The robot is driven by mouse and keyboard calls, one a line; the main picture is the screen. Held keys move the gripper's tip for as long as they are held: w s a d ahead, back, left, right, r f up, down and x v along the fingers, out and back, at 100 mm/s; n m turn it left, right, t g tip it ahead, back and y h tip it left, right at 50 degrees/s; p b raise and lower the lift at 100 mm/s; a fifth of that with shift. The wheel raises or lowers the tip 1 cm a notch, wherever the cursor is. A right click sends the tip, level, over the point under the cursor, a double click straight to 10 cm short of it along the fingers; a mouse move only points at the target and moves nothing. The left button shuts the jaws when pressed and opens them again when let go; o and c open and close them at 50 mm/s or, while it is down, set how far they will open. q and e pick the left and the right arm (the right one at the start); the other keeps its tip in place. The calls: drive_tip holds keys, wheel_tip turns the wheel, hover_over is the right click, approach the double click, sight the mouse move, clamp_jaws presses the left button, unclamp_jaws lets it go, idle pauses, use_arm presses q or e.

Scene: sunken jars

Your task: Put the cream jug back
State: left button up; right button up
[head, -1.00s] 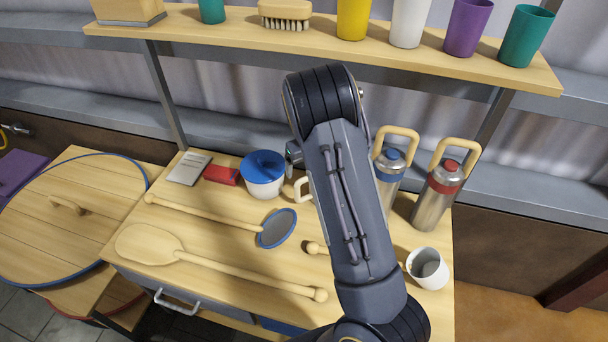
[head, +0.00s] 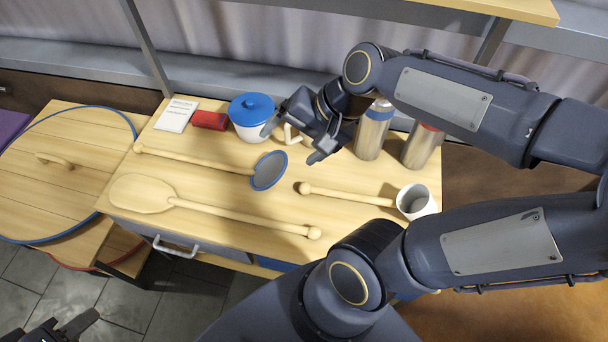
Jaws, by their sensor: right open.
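A cream-coloured looped handle (head: 291,136), which looks like part of the cream jug, shows on the table right of the blue-lidded pot. The jug's body is hidden behind my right gripper. My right gripper (head: 291,145) is open over the handle, its fingers spread to either side in this view. I cannot tell whether they touch it. My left gripper (head: 75,322) is at the bottom left corner, low over the floor and partly cut off; its jaw state is unclear.
A blue-lidded white pot (head: 252,117) stands just left of my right gripper, and metal flasks (head: 373,132) stand right of it. A strainer (head: 269,170), wooden paddle (head: 215,213) and white-cupped ladle (head: 415,201) lie in front. A shelf (head: 500,8) hangs above.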

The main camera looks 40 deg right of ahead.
drive_tip(key=s+a+f+n, duration=0.1)
drive_tip(key=s+a+n, duration=0.2)
drive_tip(key=s+n, duration=0.3)
drive_tip(key=shift+s+f+n+t+h, duration=0.2)
drive_tip(key=shift+s+n+t+h, duration=0.15)
drive_tip(key=shift+n, duration=0.95)
